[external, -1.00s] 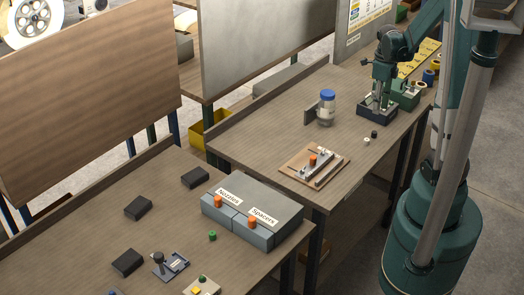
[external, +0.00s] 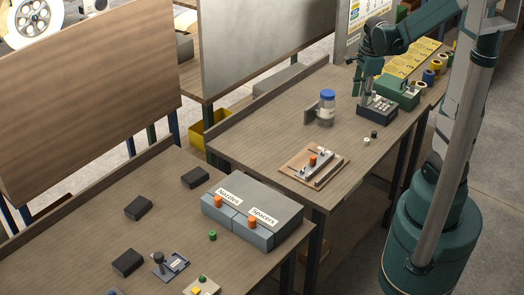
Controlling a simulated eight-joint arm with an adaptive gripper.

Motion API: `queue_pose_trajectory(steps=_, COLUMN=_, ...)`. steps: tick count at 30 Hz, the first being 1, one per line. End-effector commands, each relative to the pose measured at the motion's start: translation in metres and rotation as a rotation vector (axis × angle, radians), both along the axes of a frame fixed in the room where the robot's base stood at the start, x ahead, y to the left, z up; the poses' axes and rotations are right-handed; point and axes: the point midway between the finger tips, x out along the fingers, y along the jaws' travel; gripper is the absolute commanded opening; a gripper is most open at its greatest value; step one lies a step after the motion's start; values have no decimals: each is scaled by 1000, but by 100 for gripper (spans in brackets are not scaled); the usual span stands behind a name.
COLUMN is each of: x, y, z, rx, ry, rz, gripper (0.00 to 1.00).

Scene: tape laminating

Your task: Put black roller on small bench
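A small black cylinder (external: 374,134), which looks like the black roller, stands on the wooden worktop near its right edge, beside a small white cylinder (external: 367,141). My gripper (external: 359,92) points down at the left side of a dark block with small light spots on top (external: 377,111). It is above and behind the black cylinder and apart from it. The fingers are too small to tell whether they are open or hold anything. A wooden board (external: 291,167) with a metal fixture and an orange knob lies at the near end; I cannot tell which object is the small bench.
A blue-capped jar (external: 327,108) stands left of my gripper. A green block (external: 400,91) and several tape rolls (external: 428,77) are to the right. The grey Nozzles and Spacers boxes (external: 262,208) stand on the nearer table. The worktop between jar and dark block is clear.

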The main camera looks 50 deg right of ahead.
Motion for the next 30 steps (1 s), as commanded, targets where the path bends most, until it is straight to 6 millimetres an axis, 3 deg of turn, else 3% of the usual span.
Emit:
queue_pose_trajectory(steps=15, x=12, y=106, z=61, rx=-181, ry=-82, rz=739, gripper=28)
queue_pose_trajectory(steps=30, x=-3, y=201, z=103, rx=-419, ry=-142, rz=1429, gripper=28)
